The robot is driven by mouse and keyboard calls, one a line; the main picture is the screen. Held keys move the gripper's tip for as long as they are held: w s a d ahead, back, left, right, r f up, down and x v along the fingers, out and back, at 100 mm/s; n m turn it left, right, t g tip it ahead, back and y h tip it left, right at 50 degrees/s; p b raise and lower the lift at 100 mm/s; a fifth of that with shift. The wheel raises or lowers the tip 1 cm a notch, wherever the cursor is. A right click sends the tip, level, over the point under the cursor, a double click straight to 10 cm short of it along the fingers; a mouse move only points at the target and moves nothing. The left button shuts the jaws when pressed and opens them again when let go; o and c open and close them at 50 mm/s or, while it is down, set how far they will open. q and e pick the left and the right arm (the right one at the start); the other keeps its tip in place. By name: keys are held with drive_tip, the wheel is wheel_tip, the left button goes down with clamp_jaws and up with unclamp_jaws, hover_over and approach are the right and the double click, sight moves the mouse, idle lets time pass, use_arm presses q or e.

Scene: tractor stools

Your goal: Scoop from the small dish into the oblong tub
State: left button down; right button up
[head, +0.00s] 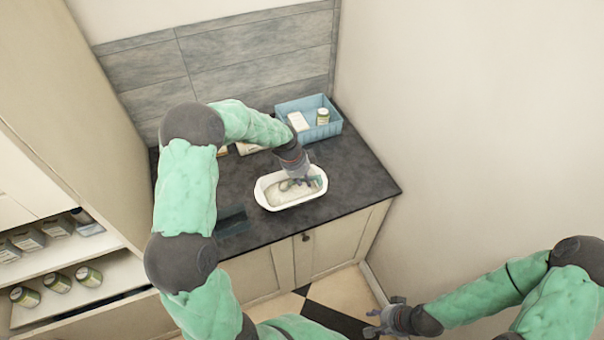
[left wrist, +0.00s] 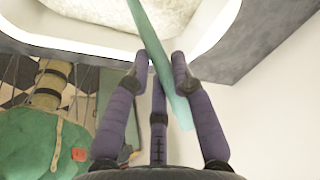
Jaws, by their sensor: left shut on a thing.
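The oblong white tub (head: 264,201) stands on the dark counter, with pale, grainy contents (head: 283,194) inside. Its rim (left wrist: 90,42) and contents also show in the left wrist view. My left gripper (head: 297,180) is low over the tub. In the left wrist view its purple fingers (left wrist: 160,65) are shut on a flat teal scoop (left wrist: 158,45), whose far end reaches over the contents. I cannot tell whether the scoop touches them. My right gripper (head: 384,318) is low at the right, away from the counter. I cannot make out the small dish.
A blue bin (head: 334,129) with a white box (head: 298,121) and a jar (head: 323,116) stands at the back right of the counter (head: 355,185). A white item (head: 248,148) is partly hidden behind my left arm. Shelves with jars (head: 57,285) are at left.

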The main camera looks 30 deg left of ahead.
sight(317, 181)
use_arm(q)
drive_tip(key=shift+d+f+y, duration=0.15)
drive_tip(key=shift+f+y, duration=0.15)
drive_tip(key=shift+d+f+y+b, duration=0.2)
drive_tip(key=shift+f+y+b, duration=0.05)
drive_tip(key=shift+y+b, duration=0.15)
drive_tip(key=shift+d+r+y, duration=0.15)
drive_tip(key=shift+r+y, duration=0.1)
drive_tip(key=shift+r, duration=0.25)
drive_tip(key=shift+d+r+y, duration=0.15)
drive_tip(key=shift+r+y, duration=0.1)
drive_tip(key=shift+r, duration=0.25)
drive_tip(key=d+y+b, duration=0.1)
drive_tip(key=b, duration=0.2)
drive_tip(key=shift+w+f, duration=0.15)
drive_tip(key=d+y+b, duration=0.1)
drive_tip(key=y+b, duration=0.1)
drive_tip(key=b, duration=0.1)
drive_tip(key=shift+w+d+f+g, duration=0.1)
drive_tip(key=shift+d+f+g, duration=0.05)
drive_tip(key=shift+d+g, duration=0.2)
drive_tip(key=shift+d+r, duration=0.25)
drive_tip(key=shift+d+r+m+y, duration=0.3)
drive_tip(key=shift+d+r+y, duration=0.4)
drive_tip(key=shift+d+y, duration=0.1)
